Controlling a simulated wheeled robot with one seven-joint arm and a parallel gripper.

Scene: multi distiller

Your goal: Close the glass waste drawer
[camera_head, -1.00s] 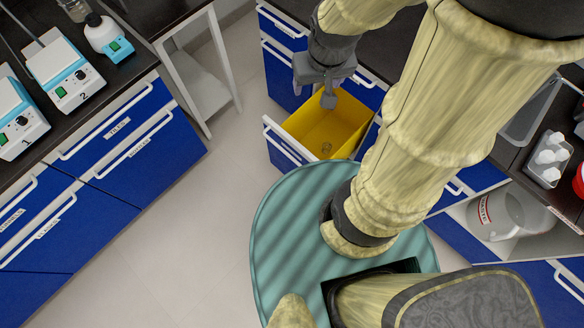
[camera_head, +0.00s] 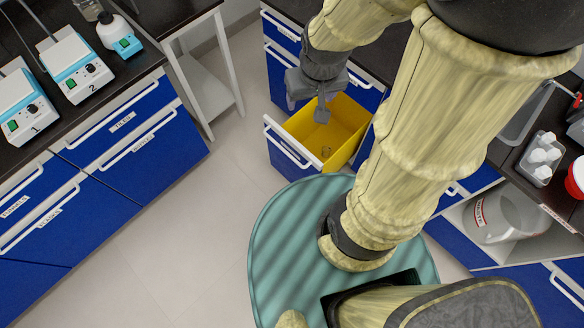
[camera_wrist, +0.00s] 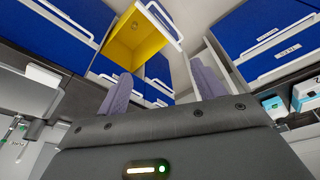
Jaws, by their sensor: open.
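The pulled-out drawer (camera_head: 290,148) has a blue front with a white handle and a yellow inside. It stands open from the cabinet at the top middle of the head view. A small clear glass item (camera_head: 326,151) lies in it. In the wrist view the yellow drawer (camera_wrist: 133,42) shows at the upper left, beyond the two parted fingers (camera_wrist: 163,88). I cannot tell whether the gripper touches the drawer.
A left bench (camera_head: 128,85) carries hotplates and a bottle above closed blue drawers. A white-framed side table (camera_head: 200,80) stands left of the open drawer. The floor (camera_head: 205,225) left of my base is clear.

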